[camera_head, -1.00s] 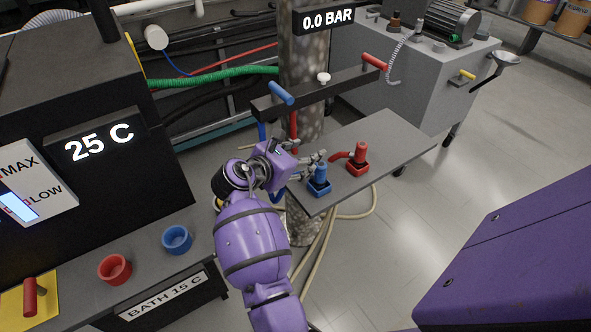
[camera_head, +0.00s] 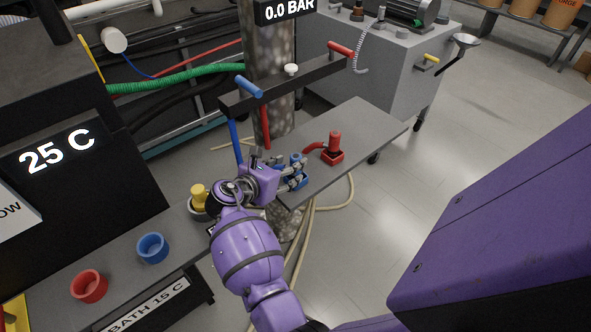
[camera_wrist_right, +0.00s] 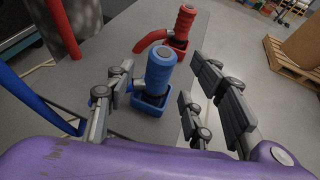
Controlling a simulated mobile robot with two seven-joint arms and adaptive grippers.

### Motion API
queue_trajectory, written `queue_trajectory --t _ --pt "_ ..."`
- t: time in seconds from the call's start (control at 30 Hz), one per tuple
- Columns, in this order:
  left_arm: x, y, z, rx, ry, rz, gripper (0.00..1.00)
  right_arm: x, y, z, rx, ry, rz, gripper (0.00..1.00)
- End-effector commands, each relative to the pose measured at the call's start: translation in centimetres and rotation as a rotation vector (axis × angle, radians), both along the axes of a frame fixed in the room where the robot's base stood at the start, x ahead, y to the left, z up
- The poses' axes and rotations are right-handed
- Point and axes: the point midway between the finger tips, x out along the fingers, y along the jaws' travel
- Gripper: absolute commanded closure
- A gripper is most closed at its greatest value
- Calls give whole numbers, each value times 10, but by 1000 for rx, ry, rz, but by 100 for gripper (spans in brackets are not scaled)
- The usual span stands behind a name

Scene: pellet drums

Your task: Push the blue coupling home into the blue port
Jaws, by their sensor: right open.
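The blue coupling (camera_head: 297,160) stands upright on the grey shelf (camera_head: 352,128) in the head view. In the right wrist view the open fingers (camera_wrist_right: 165,80) lie on both sides of the coupling, with gaps visible. My left gripper is not in view.
A red coupling (camera_head: 334,143) stands in a red base beyond the blue one. A bar with blue (camera_head: 249,87) and red (camera_head: 341,49) handles crosses the post behind. Blue (camera_head: 152,248) and red (camera_head: 89,286) cups stand on the bench at left. The shelf's right part is clear.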

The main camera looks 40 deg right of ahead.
Motion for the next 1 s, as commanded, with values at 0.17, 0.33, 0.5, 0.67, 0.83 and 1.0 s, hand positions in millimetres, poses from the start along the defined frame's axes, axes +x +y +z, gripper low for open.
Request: queue_trajectory --t 0.17,0.33,0.5,0.67,0.83,1.0 --pt "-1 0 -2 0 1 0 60 9 -28 -12 -2 1 -1 51" --pt "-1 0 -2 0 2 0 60 14 -40 -18 1 0 1 51" --pt "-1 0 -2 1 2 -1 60 15 -41 -19 1 0 0 51" --pt "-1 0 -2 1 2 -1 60 15 -41 -19 1 0 0 63" --pt "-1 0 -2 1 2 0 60 14 -41 -18 1 0 0 85" --pt "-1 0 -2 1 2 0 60 15 -41 -18 0 0 0 100"
